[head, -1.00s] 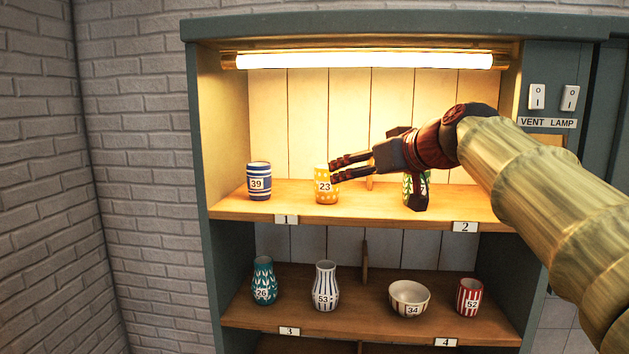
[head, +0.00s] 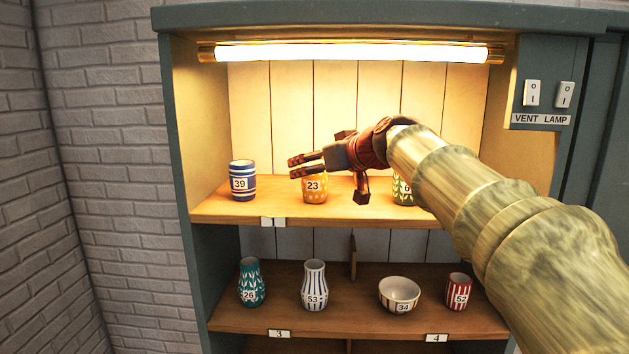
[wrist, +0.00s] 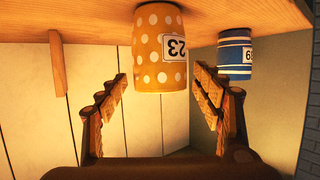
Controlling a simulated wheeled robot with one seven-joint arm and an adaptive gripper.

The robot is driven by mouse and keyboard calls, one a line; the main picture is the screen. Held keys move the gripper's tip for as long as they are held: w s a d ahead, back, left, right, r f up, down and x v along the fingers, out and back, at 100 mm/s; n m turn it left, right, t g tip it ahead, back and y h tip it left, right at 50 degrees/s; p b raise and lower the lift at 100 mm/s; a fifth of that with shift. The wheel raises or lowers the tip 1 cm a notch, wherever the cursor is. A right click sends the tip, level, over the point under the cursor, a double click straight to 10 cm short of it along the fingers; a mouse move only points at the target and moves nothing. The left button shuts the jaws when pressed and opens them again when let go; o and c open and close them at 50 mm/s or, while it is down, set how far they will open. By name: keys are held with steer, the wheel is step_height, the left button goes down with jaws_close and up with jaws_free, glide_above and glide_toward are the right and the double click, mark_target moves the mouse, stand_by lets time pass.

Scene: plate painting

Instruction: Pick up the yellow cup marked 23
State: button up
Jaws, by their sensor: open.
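The yellow cup with white dots and the label 23 (head: 314,193) stands on the upper shelf, left of the middle. In the head view my gripper (head: 292,167) is in front of and over the cup's upper part, hiding its rim. In the wrist view, which is upside down, the cup (wrist: 160,50) shows between and beyond the two open fingers (wrist: 158,98). The fingers lie apart on either side, and nothing is held. I cannot tell whether a finger touches the cup.
A blue striped cup marked 39 (head: 242,181) stands left on the same shelf (head: 225,210). A green-patterned piece (head: 402,190) stands to the right, partly behind my arm. The lower shelf holds pieces marked 26 (head: 251,283), 53 (head: 314,287), 34 (head: 399,295) and 52 (head: 458,292). A lit lamp (head: 350,53) is above.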

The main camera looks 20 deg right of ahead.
steer(key=shift+c, duration=1.4)
steer(key=c, duration=1.1)
steer(key=shift+c, duration=0.2)
